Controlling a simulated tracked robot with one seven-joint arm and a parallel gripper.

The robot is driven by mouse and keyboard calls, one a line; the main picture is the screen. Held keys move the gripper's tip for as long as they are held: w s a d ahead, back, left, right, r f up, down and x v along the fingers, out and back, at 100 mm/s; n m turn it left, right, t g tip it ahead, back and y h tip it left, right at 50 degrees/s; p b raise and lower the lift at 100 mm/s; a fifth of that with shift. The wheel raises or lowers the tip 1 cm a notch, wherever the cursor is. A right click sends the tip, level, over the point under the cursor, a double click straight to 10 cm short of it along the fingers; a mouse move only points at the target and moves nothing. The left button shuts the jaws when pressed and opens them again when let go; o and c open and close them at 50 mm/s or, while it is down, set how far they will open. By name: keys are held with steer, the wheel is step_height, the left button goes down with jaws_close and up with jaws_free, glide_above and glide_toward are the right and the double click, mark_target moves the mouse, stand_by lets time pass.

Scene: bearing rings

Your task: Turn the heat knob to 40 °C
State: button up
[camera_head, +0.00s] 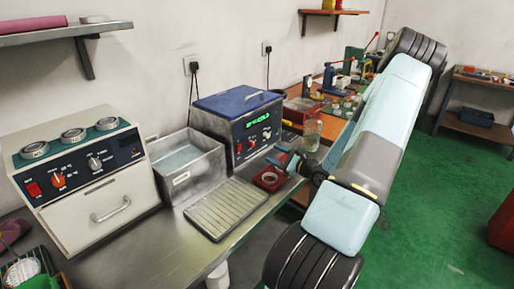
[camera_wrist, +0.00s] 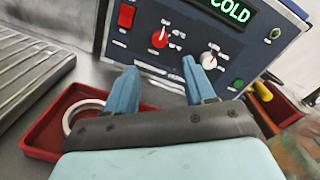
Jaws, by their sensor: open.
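The blue-lidded unit (camera_head: 238,119) stands at the back of the bench, its dark front panel carrying a green display that reads COLD in the wrist view (camera_wrist: 234,10). A red knob (camera_wrist: 160,39) with small temperature marks beside it sits left on that panel. Its pointer seems to lean up and right, but the marks are too small to read. A white knob (camera_wrist: 208,60) sits to its right. My gripper (camera_wrist: 160,68) is open and empty in front of the panel, the red knob showing above the gap between its blue fingers. It also shows in the head view (camera_head: 284,163).
A red tray (camera_wrist: 40,132) with a metal ring (camera_wrist: 80,115) lies below my gripper. A ribbed drain tray (camera_head: 226,208) and a steel water tank (camera_head: 187,165) are to the left. A cream machine (camera_head: 85,180) with its own orange knob stands further left. A glass jar (camera_head: 312,130) is right of the unit.

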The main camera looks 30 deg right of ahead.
mark_target(254, 145)
steer(key=x, duration=1)
steer(key=shift+s, duration=0.1)
jaws_close()
